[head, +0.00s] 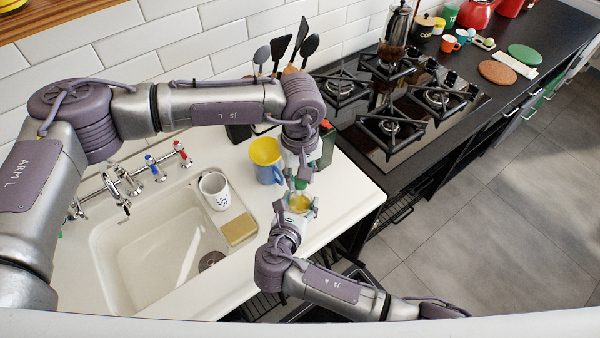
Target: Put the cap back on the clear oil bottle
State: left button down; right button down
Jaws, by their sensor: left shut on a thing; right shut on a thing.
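The clear oil bottle (299,203), with yellow oil showing in it, is near the counter's front edge in the head view. My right gripper (298,209) is shut around it from the front. My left gripper (302,178) reaches down from above, shut on a small green cap (301,184). The cap is right over the bottle's top. From this steep angle I cannot tell whether cap and bottle touch. The fingers hide much of both.
A blue and yellow cup (266,160) stands close left of the grippers. A white mug (214,190) and a sponge (238,229) are by the sink (150,250). A dark green bottle (326,145) stands just behind. The gas hob (400,110) is at right.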

pick_arm(q)
jog(key=shift+s+d+m, duration=0.15)
jog(key=shift+s+m, duration=0.05)
jog(key=shift+m, duration=0.9)
pick_arm(e)
jog(key=shift+f, duration=0.1)
pick_arm(q)
jog(key=c, duration=0.7)
grip_release()
jog(key=shift+c, duration=0.2)
jog(key=shift+w, duration=0.1)
jog(key=shift+r, duration=0.35)
notch_tip(320, 180, up, 11)
jog(key=shift+r, duration=0.2)
pick_arm(e)
jog(key=shift+c, duration=1)
grip_release()
